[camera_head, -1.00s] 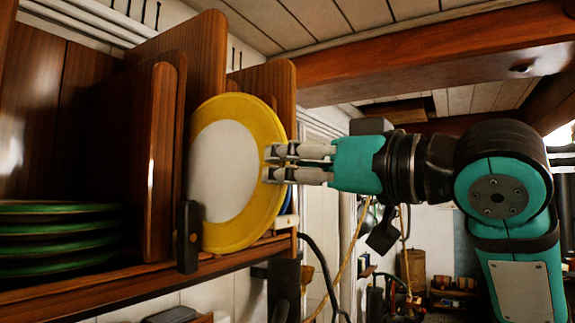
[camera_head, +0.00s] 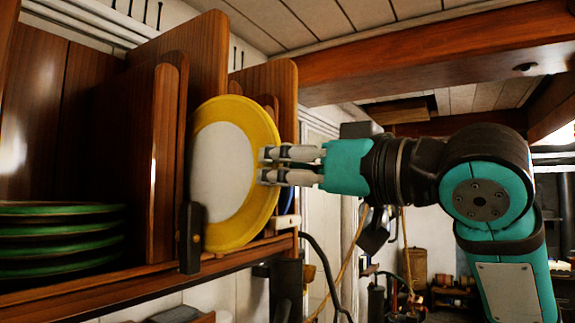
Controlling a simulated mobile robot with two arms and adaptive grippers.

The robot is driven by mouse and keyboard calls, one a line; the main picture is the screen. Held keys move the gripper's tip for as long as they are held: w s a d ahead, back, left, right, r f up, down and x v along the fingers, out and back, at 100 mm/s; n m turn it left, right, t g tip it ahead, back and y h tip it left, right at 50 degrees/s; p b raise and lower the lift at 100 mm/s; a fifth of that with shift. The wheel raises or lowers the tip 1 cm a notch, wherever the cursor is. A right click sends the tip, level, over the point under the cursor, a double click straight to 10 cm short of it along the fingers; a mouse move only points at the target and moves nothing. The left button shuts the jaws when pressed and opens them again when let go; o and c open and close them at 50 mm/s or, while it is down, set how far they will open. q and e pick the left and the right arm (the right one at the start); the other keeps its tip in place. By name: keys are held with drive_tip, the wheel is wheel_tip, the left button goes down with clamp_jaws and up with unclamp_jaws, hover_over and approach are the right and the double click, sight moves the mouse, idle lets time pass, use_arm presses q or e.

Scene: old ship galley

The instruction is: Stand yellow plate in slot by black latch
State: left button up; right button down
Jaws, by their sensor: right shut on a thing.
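The yellow plate (camera_head: 238,236), with a white centre, stands on edge in the wooden rack, just right of a brown divider. The black latch (camera_head: 190,237) is on the rack's front edge and overlaps the plate's lower left rim. My right gripper (camera_head: 268,166) comes in from the right and is shut on the plate's right rim. Whether the plate's lower edge rests on the shelf is hard to tell. My left gripper is not in view.
Green-rimmed plates (camera_head: 60,240) lie stacked in the left compartment. Tall wooden dividers (camera_head: 163,160) stand between the compartments. A blue-edged plate (camera_head: 286,198) shows behind the yellow one. A wooden beam (camera_head: 420,50) runs overhead. A dark hose hangs below right.

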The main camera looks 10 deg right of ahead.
sight(206, 182)
drive_tip(key=shift+s+a+f+p+x, duration=0.1)
drive_tip(key=shift+p+x, duration=0.1)
drive_tip(key=shift+x, duration=0.75)
drive_tip(key=shift+s+a+f+p+x, duration=0.15)
drive_tip(key=shift+p+x, duration=0.1)
drive_tip(key=shift+x, duration=0.75)
drive_tip(key=shift+a+f+p+x, duration=0.1)
drive_tip(key=shift+p+x, duration=0.1)
drive_tip(key=shift+x, duration=0.75)
drive_tip(key=shift+r, duration=0.1)
drive_tip(key=shift+s+a+f+p+x, duration=0.15)
drive_tip(key=shift+p+x, duration=0.3)
drive_tip(key=shift+x, duration=0.7)
drive_tip(key=shift+s+a+p+x, duration=0.15)
drive_tip(key=shift+p+x, duration=0.25)
drive_tip(key=shift+x, duration=0.8)
drive_tip(key=shift+a+f+p+x, duration=0.1)
drive_tip(key=shift+p+x, duration=0.35)
drive_tip(key=shift+x, duration=0.7)
drive_tip(key=shift+f, duration=0.2)
drive_tip(key=shift+a+f+b, duration=0.15)
drive_tip(key=shift+f+b, duration=0.2)
drive_tip(key=shift+b, duration=0.05)
drive_tip(key=shift+f, duration=0.15)
drive_tip(key=shift+w, duration=0.1)
